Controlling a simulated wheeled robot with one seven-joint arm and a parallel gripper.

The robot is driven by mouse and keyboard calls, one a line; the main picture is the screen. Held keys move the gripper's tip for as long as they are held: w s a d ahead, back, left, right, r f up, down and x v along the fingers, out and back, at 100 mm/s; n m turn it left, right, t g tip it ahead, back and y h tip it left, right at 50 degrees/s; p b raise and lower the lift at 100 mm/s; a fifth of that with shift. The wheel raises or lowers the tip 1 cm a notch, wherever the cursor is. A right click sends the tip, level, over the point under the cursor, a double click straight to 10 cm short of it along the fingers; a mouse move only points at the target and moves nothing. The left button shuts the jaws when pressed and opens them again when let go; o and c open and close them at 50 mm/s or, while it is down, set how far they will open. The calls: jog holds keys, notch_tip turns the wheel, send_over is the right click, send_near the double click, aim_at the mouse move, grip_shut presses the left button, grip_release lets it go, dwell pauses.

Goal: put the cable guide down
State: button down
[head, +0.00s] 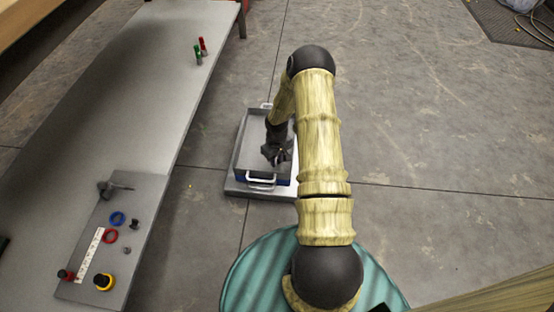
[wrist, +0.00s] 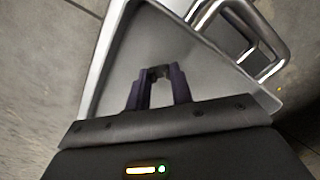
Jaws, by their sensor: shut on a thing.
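My gripper (head: 276,157) reaches down over a grey tray (head: 240,150) with metal handles that stands on a pale low platform. In the wrist view, the fingers are shut on a small dark grey piece, the cable guide (wrist: 158,73), at their tips. Most of it is hidden by the fingers, and it is too small to make out in the head view. Below it, the bare grey floor of the tray (wrist: 120,60) shows, with a tray handle (wrist: 262,55) at the upper right. I cannot tell whether the piece touches the tray floor.
A long grey bench (head: 110,110) runs along the left. On it are a red and green pair of upright items (head: 200,50) and a grey mat (head: 140,200) with blue and red rings, a white strip and several small parts. Concrete floor is clear around the platform.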

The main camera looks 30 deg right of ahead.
jog(key=c, duration=1.2)
grip_release()
jog(key=shift+f, duration=0.1)
jog(key=shift+c, duration=0.2)
notch_tip(320, 180, up, 12)
jog(key=p, duration=0.8)
notch_tip(320, 180, up, 17)
jog(key=t, duration=0.1)
send_over(277, 161)
jog(key=s+a, duration=0.5)
jog(key=a, duration=0.3)
jog(key=s+a+r+m+t, duration=0.1)
jog(key=s+a+r+m, duration=0.1)
jog(key=s+a+r, duration=0.5)
jog(key=s+r, duration=0.4)
jog(key=s, duration=0.2)
jog(key=shift+s+a+r+t, duration=0.2)
jog(key=shift+s+r+t, duration=0.05)
jog(key=shift+r+t, duration=0.1)
